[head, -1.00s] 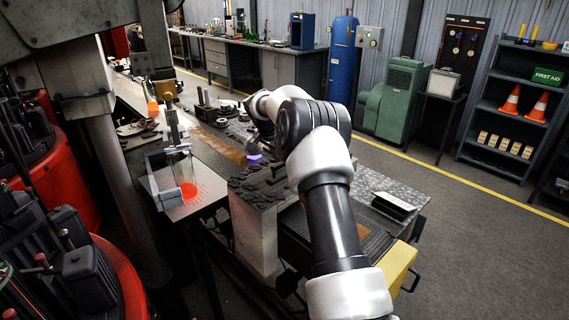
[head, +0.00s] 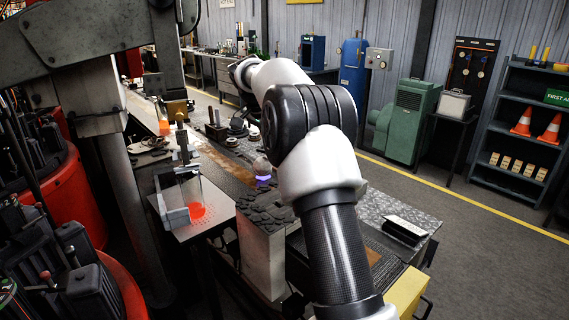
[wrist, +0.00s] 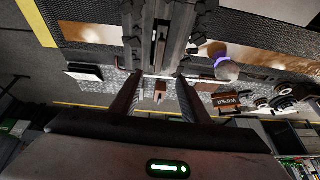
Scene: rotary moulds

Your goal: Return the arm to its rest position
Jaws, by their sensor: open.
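My arm (head: 335,240) rises through the middle of the head view and bends at a dark joint (head: 300,115), with its far part reaching up and to the left. The head view does not show my gripper, which is hidden behind the arm. In the wrist view my gripper (wrist: 155,92) has its two fingers apart.
A rounded grey thing with a purple glowing band (head: 263,172) sits on the bench. Red rotary mould units (head: 60,205) crowd the left. Open floor (head: 450,235) lies right, before a shelf (head: 525,130).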

